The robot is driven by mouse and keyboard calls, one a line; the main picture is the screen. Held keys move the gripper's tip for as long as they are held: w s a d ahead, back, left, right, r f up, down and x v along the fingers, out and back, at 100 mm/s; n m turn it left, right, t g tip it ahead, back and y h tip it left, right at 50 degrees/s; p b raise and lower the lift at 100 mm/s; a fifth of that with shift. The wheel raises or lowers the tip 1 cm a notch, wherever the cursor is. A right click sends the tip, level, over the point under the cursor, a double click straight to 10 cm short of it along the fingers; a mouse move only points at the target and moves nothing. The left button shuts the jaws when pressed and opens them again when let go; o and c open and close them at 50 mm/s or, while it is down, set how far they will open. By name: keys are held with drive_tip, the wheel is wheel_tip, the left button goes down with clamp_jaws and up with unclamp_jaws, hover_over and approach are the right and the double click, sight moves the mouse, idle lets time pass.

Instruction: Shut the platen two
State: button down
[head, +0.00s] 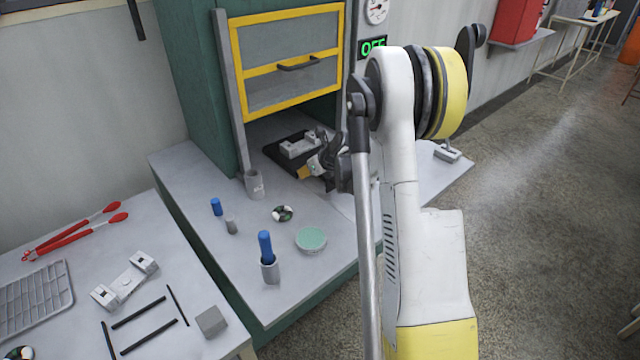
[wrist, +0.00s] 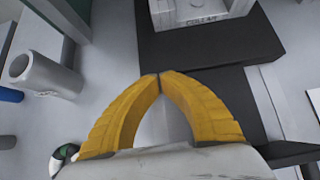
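A green press cabinet (head: 190,80) stands at the back with its yellow-framed guard (head: 237,58) raised. Under the guard a black plate (head: 276,152) carries a light grey block (head: 298,148). No mark shows whether this plate is platen two. In the wrist view the black plate (wrist: 170,52) lies beyond my fingertips, and the block (wrist: 190,8) bears the label "COLLAR". My gripper (head: 301,173) is low over the bench in front of the plate. In the wrist view its yellow fingers (wrist: 160,75) meet at the tips with nothing between them. My arm hides part of the press's right side.
A grey cup (head: 255,185) stands left of my gripper; it also shows in the wrist view (wrist: 45,75). Blue and grey cylinders and a round green-topped dish (head: 311,239) stand on the bench front. A display (head: 373,46) reads OFF. Red-handled tongs (head: 80,232) lie on the left table.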

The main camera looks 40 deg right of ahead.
sight(279, 153)
drive_tip(key=w, duration=0.9)
drive_tip(key=w+a, duration=0.1)
drive_tip(key=w, duration=0.4)
drive_tip(key=shift+w, duration=0.3)
drive_tip(key=shift+p, duration=0.3)
